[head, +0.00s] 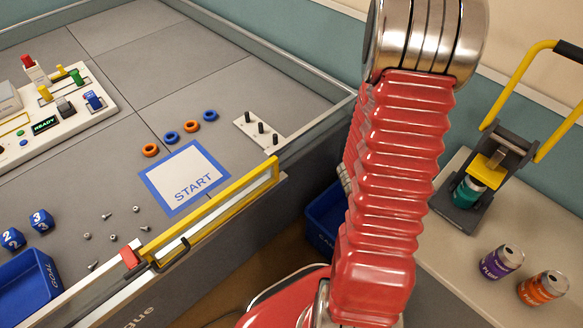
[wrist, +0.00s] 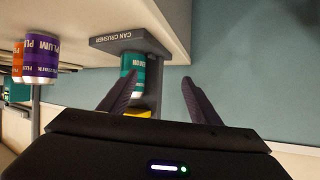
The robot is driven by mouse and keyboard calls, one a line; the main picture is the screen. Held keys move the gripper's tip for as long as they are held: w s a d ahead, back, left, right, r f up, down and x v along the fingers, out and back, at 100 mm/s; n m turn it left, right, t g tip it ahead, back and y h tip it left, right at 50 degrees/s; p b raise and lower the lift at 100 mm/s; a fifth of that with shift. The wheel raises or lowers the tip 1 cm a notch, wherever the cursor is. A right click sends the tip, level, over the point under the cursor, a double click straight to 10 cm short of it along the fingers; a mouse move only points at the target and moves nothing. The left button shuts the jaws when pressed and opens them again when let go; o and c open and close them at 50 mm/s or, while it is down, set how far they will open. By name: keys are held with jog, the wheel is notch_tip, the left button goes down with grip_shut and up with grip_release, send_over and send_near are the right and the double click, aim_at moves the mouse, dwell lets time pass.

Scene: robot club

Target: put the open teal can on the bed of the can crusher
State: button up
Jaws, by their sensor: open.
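The teal can (head: 467,191) stands upright on the bed of the can crusher (head: 449,213), under the yellow press block (head: 489,168). In the wrist view, which is upside down, the teal can (wrist: 127,86) rests against the crusher's dark base (wrist: 120,39). The gripper is outside the head view.
A purple plum can (head: 500,262) and an orange can (head: 543,288) stand on the bench in front of the crusher. The crusher's yellow handle (head: 515,85) is raised. A blue bin (head: 324,220) sits below, beside the walled grey game table (head: 230,90).

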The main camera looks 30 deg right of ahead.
jog(key=w+a+r+n+t+y, duration=0.3)
jog(key=w+a+r+n+t, duration=0.15)
jog(key=w+a, duration=0.5)
jog(key=w+a+r+n+t+y, duration=0.25)
jog(key=w+a+r+t, duration=0.3)
jog(key=w, duration=0.75)
jog(key=w+a+r+n+t+y, duration=0.1)
jog(key=a+r+n+y, duration=0.15)
jog(key=a, duration=0.35)
jog(key=w+a+r+n+t+y, duration=0.1)
jog(key=w+a+r+n, duration=0.15)
jog(key=a, duration=0.45)
jog(key=s+a+r+n+y, duration=0.3)
jog(key=s+a+r+n, duration=0.1)
jog(key=a, duration=0.4)
jog(key=s+a+r+n+g, duration=0.2)
jog(key=s+a, duration=0.1)
jog(key=s, duration=0.3)
jog(key=s+a+r+n+g, duration=0.1)
jog(key=s+a+n, duration=0.2)
jog(key=s, duration=0.4)
jog(key=shift+s+a+r+g, duration=0.15)
jog(key=shift+s+r+g, duration=0.1)
jog(key=shift+r+g, duration=0.15)
jog(key=shift+c, duration=0.4)
